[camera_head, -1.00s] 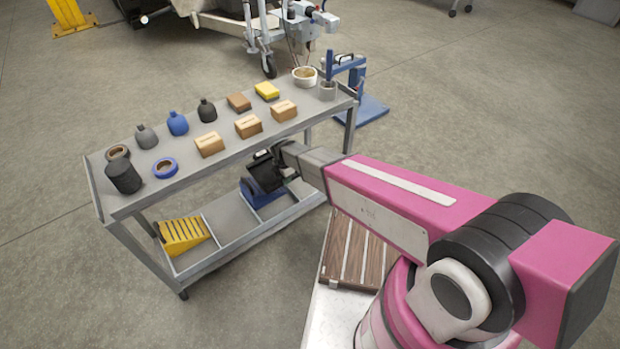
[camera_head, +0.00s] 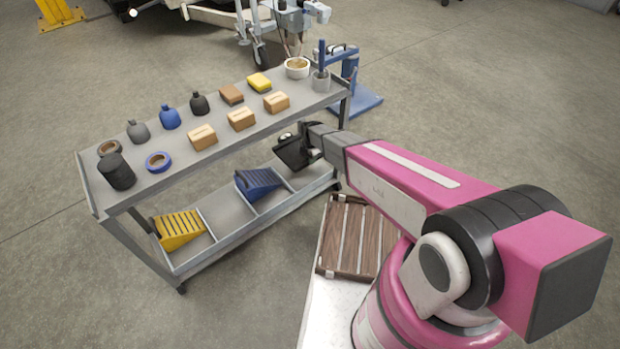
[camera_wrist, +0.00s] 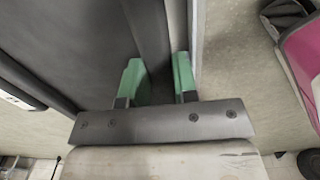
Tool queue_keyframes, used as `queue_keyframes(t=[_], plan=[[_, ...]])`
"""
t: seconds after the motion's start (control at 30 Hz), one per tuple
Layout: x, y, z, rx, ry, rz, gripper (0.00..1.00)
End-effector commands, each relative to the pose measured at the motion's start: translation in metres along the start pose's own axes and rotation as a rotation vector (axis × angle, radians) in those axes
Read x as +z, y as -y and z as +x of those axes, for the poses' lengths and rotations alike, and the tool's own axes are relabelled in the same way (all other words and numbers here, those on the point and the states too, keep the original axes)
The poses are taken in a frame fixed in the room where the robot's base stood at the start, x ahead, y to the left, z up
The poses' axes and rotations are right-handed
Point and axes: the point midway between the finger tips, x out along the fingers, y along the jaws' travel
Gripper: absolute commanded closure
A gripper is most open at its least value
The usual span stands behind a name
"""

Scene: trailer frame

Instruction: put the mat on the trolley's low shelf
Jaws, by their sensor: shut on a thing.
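The trolley (camera_head: 105,205) stands at left centre in the head view. Its low shelf (camera_head: 222,210) holds a yellow slatted wedge (camera_head: 180,229) at the left and a blue wedge (camera_head: 258,183) further right. My gripper (camera_wrist: 157,78) has green fingertips shut on a dark grey thing, seemingly the mat (camera_wrist: 151,32), which runs up between them in the wrist view. Its full outline cannot be told. In the head view my gripper's end is a dark shape at the trolley's front, right of the blue wedge; its fingertips are not clear there.
The top shelf (camera_head: 130,190) carries bottles, tape rolls, several boxes and a white bowl (camera_head: 297,67). Dividers split the low shelf. A wooden slatted crate (camera_head: 345,240) lies near my base. A blue stand (camera_head: 352,85) is behind the trolley's right end. Open floor lies left.

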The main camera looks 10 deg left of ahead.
Motion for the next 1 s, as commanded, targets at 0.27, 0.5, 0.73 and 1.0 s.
queue_keyframes(t=[0.27,0.5,0.73,1.0], plan=[[0.000,-0.002,0.063,-0.001,0.000,0.001,1.00],[0.000,-0.001,0.094,0.001,0.000,0.001,1.00],[0.000,0.000,0.107,0.001,0.000,0.001,1.00],[0.000,0.000,0.141,0.001,0.000,0.001,1.00]])
